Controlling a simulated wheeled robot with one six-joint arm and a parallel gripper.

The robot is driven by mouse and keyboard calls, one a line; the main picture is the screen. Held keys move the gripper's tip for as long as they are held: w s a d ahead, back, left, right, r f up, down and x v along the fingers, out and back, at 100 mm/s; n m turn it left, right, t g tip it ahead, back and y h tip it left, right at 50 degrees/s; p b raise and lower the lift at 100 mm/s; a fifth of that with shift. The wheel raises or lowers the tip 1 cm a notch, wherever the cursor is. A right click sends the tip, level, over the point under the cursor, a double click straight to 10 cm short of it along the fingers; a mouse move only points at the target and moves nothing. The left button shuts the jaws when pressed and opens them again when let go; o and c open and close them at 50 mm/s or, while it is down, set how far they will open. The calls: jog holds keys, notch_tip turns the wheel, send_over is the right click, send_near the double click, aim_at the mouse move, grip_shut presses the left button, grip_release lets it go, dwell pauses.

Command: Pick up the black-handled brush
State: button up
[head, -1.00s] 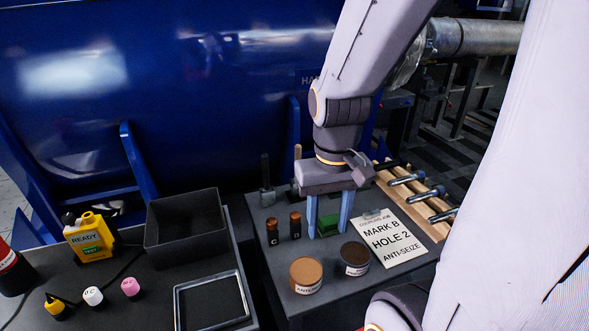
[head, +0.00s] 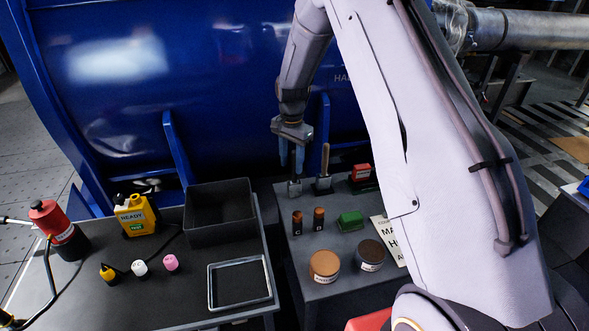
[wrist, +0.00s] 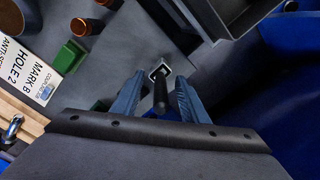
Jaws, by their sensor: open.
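The black-handled brush (wrist: 160,98) stands upright in a small square holder (wrist: 159,72) in the wrist view. My gripper (wrist: 160,82) is open, with one blue finger on each side of the handle and gaps visible between. In the head view the gripper (head: 291,166) points down over the brush's holder (head: 294,188) at the back left of the right-hand table; the fingers largely hide the handle there. I cannot tell exactly how deep the fingers reach along it.
A wooden-handled brush (head: 325,160) stands close on the right. Two small brown bottles (head: 318,219), a green block (head: 350,221) and two round tins (head: 324,265) are in front. The blue machine (head: 230,110) rises close behind; a dark bin (head: 220,212) stands left.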

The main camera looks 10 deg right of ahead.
aim_at(294, 182)
jog(key=shift+w+d+r+m+p, duration=0.2)
jog(key=shift+d+r+p, duration=0.1)
jog(key=shift+r, duration=0.15)
jog(key=shift+w+d+r+m+p, duration=0.1)
jog(key=shift+d+r+m+p, duration=0.15)
jog(key=shift+r, duration=0.2)
jog(key=shift+m, duration=0.55)
jog(key=shift+w+d+f+p, duration=0.15)
jog(key=shift+f+p, duration=0.6)
jog(key=shift+f, duration=0.55)
jog(key=shift+w+a+f+p, duration=0.1)
jog(key=shift+w+f+p, duration=0.1)
jog(key=shift+f+p, duration=0.8)
jog(key=shift+w+d+f+p, duration=0.15)
jog(key=shift+f+p, duration=0.3)
jog(key=shift+f, duration=1.1)
jog(key=shift+a, duration=0.1)
jog(key=shift+c, duration=0.4)
grip_shut()
